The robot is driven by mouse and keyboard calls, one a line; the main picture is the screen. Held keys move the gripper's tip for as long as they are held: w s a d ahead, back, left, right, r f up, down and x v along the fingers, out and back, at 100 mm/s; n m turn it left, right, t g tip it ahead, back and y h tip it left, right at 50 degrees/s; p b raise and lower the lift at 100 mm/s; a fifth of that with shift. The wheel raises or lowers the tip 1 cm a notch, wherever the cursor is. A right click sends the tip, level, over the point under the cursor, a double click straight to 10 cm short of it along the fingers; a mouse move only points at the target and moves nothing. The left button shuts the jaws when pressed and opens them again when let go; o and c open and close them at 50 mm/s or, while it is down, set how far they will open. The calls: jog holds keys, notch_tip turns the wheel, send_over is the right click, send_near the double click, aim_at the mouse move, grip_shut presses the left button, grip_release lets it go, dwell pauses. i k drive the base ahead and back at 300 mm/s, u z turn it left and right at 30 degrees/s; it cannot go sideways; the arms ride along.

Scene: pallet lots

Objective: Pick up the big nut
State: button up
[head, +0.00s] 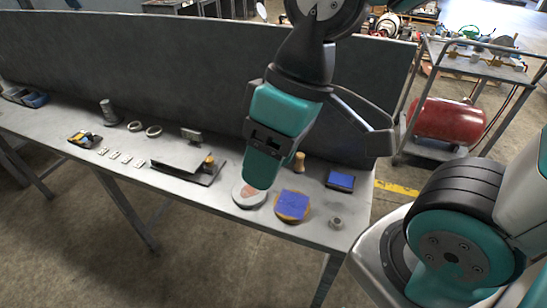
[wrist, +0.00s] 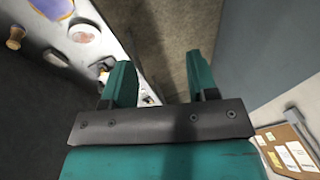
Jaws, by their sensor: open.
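A small grey nut-like piece (head: 336,223) stands at the table's right front corner in the head view; it looks like the big nut, but it is too small to be sure. I cannot make it out in the wrist view. My gripper (head: 262,168) hangs above the right half of the table, up and to the left of that piece, and apart from it. In the wrist view my gripper (wrist: 160,80) is open, with its two teal fingers spread and nothing between them.
Near my gripper are a round white dish (head: 241,199), a round brown piece with a blue top (head: 292,205), a blue-topped dark box (head: 340,180) and a wooden knob (head: 299,162). Two grey rings (head: 153,131) lie farther left. A dark panel (head: 190,70) rises behind the table.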

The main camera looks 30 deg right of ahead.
aim_at(336, 223)
jog(key=k, duration=1)
jog(key=u, duration=1.6)
jog(key=i, duration=0.95)
jog(key=z, duration=2.2)
